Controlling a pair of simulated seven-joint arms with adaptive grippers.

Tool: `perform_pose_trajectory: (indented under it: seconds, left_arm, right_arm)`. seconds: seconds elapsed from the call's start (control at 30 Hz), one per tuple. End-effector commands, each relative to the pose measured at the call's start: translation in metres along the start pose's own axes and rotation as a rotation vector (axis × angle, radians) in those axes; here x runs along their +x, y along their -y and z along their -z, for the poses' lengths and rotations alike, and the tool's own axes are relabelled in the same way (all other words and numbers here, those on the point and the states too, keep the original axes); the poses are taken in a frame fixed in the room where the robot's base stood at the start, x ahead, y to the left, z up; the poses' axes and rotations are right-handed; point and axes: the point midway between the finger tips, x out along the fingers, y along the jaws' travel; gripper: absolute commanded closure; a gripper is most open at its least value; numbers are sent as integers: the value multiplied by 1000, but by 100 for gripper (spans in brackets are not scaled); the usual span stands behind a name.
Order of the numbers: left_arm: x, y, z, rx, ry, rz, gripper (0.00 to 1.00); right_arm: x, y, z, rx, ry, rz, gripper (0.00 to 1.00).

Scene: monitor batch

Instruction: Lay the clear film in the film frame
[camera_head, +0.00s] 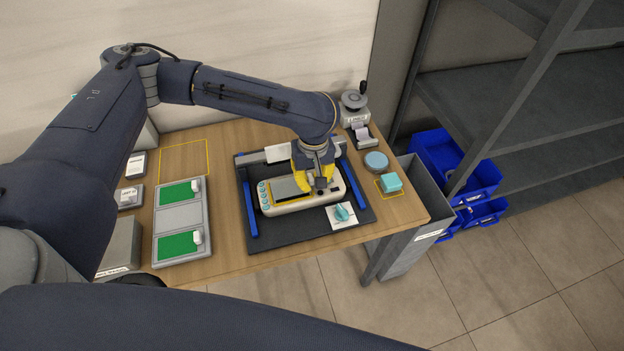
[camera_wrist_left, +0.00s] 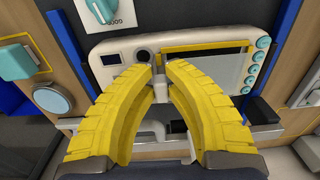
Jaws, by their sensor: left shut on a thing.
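The monitor (camera_head: 318,200), a cream housing with turquoise knobs, lies on a dark mat between two blue rails. Its screen has a yellow border, the film frame (camera_head: 288,199), which also shows in the wrist view (camera_wrist_left: 205,48). My left gripper (camera_head: 303,182), with yellow ribbed fingers, is low over the screen's right end. In the wrist view its fingertips (camera_wrist_left: 160,78) are shut on a small pale piece (camera_wrist_left: 161,101), apparently the tab of the clear film. The film's sheet is hard to make out, and the fingers hide part of the frame. My right gripper is not in view.
A tray (camera_head: 180,217) with green fields and white pieces lies left of the mat. A knob on a white card (camera_head: 341,215) lies at the mat's front right. A turquoise block (camera_head: 391,182), a round puck (camera_head: 376,161) and a label printer (camera_head: 357,115) stand to the right.

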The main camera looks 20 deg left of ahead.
Motion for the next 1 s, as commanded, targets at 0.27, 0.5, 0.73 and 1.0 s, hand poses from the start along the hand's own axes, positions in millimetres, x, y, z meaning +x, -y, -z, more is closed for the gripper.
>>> perform_pose_trajectory:
  seconds: [0.27,0.5,0.73,1.0]
  left_arm:
    - [0,0,0,0,0,0,100]
    - [0,0,0,0,0,0,100]
    - [2,0,0,0,0,0,100]
    - [5,0,0,0,0,1,100]
  right_arm:
    - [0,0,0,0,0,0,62]
    - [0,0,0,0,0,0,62]
    - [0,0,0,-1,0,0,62]
    - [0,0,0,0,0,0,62]
